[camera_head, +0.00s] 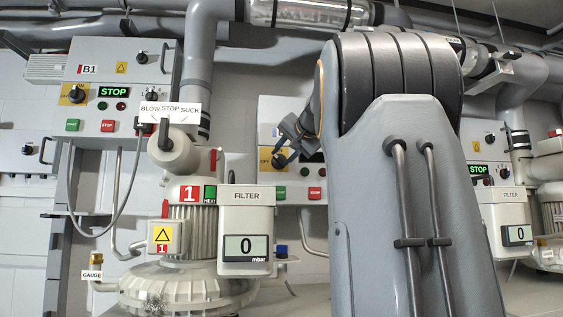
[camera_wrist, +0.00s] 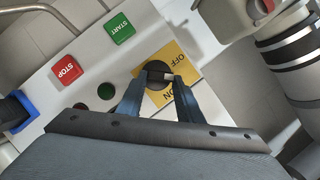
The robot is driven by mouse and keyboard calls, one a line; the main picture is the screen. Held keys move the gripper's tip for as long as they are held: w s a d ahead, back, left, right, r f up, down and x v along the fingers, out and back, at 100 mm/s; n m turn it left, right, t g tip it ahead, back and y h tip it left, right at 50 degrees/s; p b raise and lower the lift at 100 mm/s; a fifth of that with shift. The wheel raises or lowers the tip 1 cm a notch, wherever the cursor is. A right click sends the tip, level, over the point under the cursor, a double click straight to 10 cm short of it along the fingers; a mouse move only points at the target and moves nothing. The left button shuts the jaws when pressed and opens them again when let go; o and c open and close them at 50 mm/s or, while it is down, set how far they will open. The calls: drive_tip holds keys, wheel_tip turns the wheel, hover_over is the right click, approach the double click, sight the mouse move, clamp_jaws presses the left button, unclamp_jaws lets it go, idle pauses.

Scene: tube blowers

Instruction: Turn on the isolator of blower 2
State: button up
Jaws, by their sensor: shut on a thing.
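The isolator of the middle panel is a black rotary knob (camera_wrist: 156,70) on a yellow plate (camera_wrist: 186,62) marked OFF and ON. My gripper (camera_wrist: 158,78) is shut on this knob, one finger on each side of its grip. The fingers hide part of the knob, so I cannot tell for sure which mark it points to. In the head view my gripper (camera_head: 287,150) is at the yellow plate (camera_head: 265,160) on the middle panel (camera_head: 271,105). My arm hides much of that panel, and its number is not visible.
A green START button (camera_wrist: 119,28) and a red STOP button (camera_wrist: 66,70) are beside the isolator. A large pipe (camera_wrist: 290,45) is to the right. Panel B1 (camera_head: 150,72) and blower 1 (camera_head: 187,205) stand left; another panel (camera_head: 482,150) is right.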

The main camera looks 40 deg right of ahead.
drive_tip(key=m+b, duration=0.1)
drive_tip(key=m+t+b, duration=0.1)
drive_tip(key=f+m+b, duration=0.1)
drive_tip(key=b, duration=0.1)
drive_tip(key=shift+s+d+m+t+y, duration=0.15)
drive_tip(key=shift+d+m+t+y, duration=0.15)
drive_tip(key=shift+t, duration=0.1)
drive_tip(key=m+b, duration=0.1)
drive_tip(key=b, duration=0.1)
drive_tip(key=m+t+b, duration=0.1)
drive_tip(key=m+b, duration=0.1)
drive_tip(key=shift+s+d+f+m+t, duration=0.1)
drive_tip(key=shift+d+f+m+t, duration=0.05)
drive_tip(key=shift+m+t, duration=0.15)
drive_tip(key=o, duration=1)
drive_tip(key=shift+o, duration=0.2)
drive_tip(key=shift+s, duration=0.15)
drive_tip(key=s+a+b, duration=0.1)
drive_tip(key=s+b, duration=0.1)
drive_tip(key=s, duration=0.5)
drive_tip(key=shift+s+a+b, duration=0.15)
drive_tip(key=shift+s+b, duration=0.15)
